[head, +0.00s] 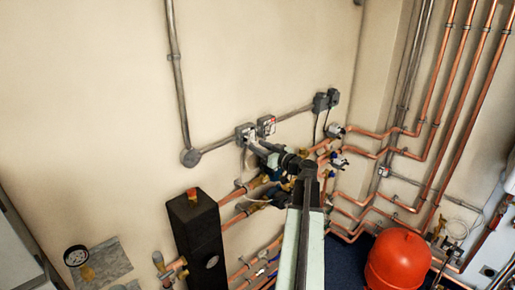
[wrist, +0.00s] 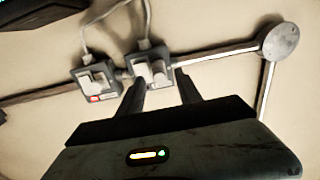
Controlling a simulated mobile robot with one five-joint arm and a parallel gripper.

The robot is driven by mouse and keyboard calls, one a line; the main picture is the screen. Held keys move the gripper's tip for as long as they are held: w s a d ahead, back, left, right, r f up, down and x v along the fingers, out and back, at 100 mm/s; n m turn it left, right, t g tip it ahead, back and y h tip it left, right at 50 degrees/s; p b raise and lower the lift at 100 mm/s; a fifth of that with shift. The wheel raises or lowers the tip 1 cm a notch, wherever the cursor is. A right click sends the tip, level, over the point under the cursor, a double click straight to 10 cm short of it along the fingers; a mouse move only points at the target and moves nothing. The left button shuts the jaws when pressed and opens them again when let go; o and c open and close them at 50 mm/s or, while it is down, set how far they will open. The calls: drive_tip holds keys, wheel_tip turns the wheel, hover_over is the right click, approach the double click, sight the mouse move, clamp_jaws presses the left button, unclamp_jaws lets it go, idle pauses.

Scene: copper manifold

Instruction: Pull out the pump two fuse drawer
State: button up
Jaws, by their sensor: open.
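Two grey fused switch boxes sit side by side on the wall. In the head view they are a left box (head: 245,132) and a right box (head: 267,125). The wrist view is turned over, so the left box (wrist: 153,66) shows on the right and the other box (wrist: 94,82) on the left, with a red mark. Each has a pale raised front part. No label is readable, so I cannot tell which is pump two. My gripper (wrist: 161,90) is open, its fingertips close to the head view's left box. Contact cannot be told.
A round conduit box (head: 190,158) joins grey conduit (head: 215,146) left of the switch boxes. A red vessel (head: 399,262) stands at lower right.

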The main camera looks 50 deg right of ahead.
drive_tip(key=s, duration=0.7)
drive_tip(key=shift+s+a, duration=0.3)
